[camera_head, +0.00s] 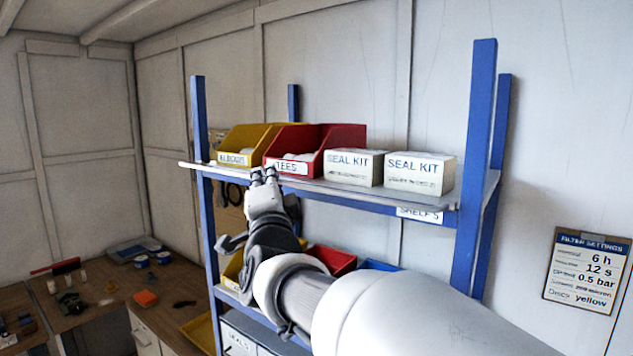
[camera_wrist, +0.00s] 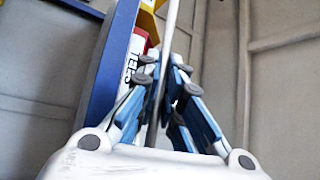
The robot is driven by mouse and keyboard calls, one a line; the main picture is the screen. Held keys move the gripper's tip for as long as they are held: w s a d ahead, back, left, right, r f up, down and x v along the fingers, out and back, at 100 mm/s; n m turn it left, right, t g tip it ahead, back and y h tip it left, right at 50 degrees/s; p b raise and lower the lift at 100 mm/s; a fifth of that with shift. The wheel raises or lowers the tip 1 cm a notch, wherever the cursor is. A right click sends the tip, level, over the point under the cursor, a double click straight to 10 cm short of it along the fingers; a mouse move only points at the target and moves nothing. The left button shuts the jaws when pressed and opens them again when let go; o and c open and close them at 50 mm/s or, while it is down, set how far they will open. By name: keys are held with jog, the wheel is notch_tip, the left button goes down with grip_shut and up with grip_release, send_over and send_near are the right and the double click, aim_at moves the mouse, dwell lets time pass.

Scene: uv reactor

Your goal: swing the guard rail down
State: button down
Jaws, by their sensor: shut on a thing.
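The guard rail appears to be the thin grey bar (camera_wrist: 172,22) that runs up through the wrist view. It passes between the two fingers of my gripper (camera_wrist: 166,88), which are closed around it. In the head view my gripper (camera_head: 265,176) is at the front edge of the blue rack's upper shelf (camera_head: 400,197), in front of the red bin labelled TEES (camera_head: 340,138). I cannot clearly separate the rail from the shelf edge there. My fingers hide the part of the bar that they grip.
A yellow bin (camera_head: 245,140) and two white SEAL KIT boxes (camera_head: 353,168) (camera_head: 420,174) stand on the upper shelf. Blue posts (camera_head: 474,160) flank it. More bins sit below, partly behind my arm. A workbench (camera_head: 85,300) with small parts is at the lower left.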

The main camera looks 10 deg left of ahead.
jog(key=shift+r+m+h, duration=0.3)
jog(key=shift+r+m, duration=0.2)
jog(key=c, duration=1.7)
grip_release()
jog(key=shift+f, duration=0.1)
